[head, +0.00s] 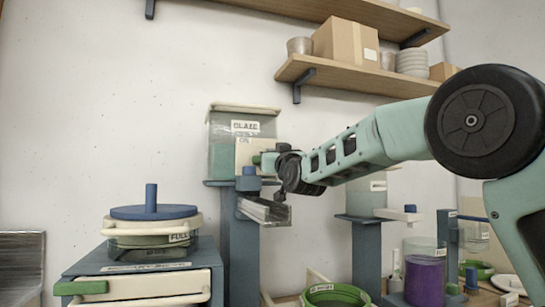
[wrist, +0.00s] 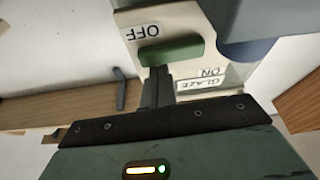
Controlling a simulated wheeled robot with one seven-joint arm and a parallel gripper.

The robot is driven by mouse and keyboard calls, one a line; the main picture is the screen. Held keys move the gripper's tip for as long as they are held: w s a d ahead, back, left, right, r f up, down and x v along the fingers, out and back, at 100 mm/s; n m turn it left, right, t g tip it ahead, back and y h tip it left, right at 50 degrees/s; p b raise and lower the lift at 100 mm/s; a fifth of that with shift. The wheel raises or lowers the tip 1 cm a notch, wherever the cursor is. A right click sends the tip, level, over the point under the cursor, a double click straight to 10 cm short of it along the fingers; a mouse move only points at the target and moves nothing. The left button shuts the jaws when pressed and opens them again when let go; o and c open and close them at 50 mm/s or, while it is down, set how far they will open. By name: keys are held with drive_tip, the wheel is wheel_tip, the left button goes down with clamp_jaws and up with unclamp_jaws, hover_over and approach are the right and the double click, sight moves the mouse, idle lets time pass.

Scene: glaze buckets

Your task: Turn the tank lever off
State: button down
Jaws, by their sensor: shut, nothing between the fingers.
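The glaze tank (head: 222,130) stands on a blue-grey stand against the wall, with a cream lever plate (head: 243,150) on its front. In the wrist view the plate (wrist: 185,17) appears upside down, with OFF at upper left and ON at lower right. The green lever (wrist: 170,50) lies as a bar between these labels. My gripper (wrist: 158,72) is shut and empty, its fingertips at the lever's lower edge in the picture, on the ON-label side. I cannot tell whether they touch. In the head view my gripper (head: 275,163) is beside the plate and partly hides the lever.
A blue spout (head: 248,183) and a metal trough (head: 264,210) are just below the tank. Wooden shelves (head: 350,78) hang above. A blue-lidded bucket (head: 155,226) stands at lower left. A purple-filled container (head: 425,275) and green bowl (head: 335,298) are at lower right.

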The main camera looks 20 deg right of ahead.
drive_tip(key=shift+r, duration=0.1)
idle(0.3)
wheel_tip(320, 180, up, 3)
drive_tip(key=shift+r+p, duration=0.2)
drive_tip(key=shift+p, duration=1)
drive_tip(key=shift+s+a+r, duration=0.15)
drive_tip(key=shift+s+r, duration=0.1)
drive_tip(key=b+v, duration=0.2)
drive_tip(key=v, duration=0.7)
drive_tip(key=shift+s+f+b, duration=0.25)
drive_tip(key=shift+b, duration=0.1)
